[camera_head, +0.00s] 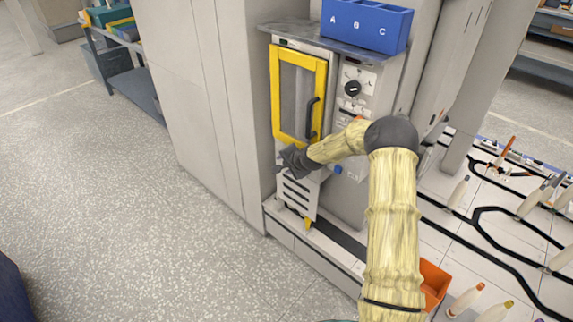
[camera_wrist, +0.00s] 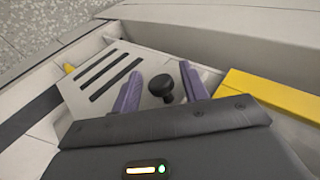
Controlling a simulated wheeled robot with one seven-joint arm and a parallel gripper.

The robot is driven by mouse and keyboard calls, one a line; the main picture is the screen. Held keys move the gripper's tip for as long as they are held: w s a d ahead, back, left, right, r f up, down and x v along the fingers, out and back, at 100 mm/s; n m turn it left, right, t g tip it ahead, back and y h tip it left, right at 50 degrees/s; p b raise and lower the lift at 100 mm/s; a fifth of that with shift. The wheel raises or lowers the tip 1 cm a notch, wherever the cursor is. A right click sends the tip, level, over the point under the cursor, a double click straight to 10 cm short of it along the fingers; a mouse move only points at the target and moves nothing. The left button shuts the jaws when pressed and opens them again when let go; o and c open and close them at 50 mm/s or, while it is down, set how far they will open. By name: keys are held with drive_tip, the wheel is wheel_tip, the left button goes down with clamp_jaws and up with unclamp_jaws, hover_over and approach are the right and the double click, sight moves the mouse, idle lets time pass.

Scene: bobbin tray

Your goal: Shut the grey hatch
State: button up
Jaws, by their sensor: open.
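The grey hatch (camera_head: 297,193) is a light panel with dark slots, low on the machine under the yellow-framed door. It seems to stand at an angle to the machine front, ajar. In the wrist view the hatch (camera_wrist: 95,88) shows three dark slots and a round black knob (camera_wrist: 162,86). My gripper (camera_wrist: 159,72) is open, its two purple fingers on either side of the knob. A gap shows between the knob and each finger. In the head view my gripper (camera_head: 290,160) is at the hatch's upper part and hides the knob.
The yellow-framed door (camera_head: 275,95) with a dark handle is just above my gripper. A control panel (camera_head: 352,90) is to its right, and a blue A B C bin (camera_head: 366,25) stands on top. An orange bin (camera_head: 433,284) is at lower right.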

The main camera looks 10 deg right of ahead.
drive_tip(key=shift+r, duration=0.1)
drive_tip(key=p+v, duration=0.1)
drive_tip(key=v, duration=1.6)
drive_tip(key=shift+s+p, duration=0.2)
drive_tip(key=shift+p, duration=0.1)
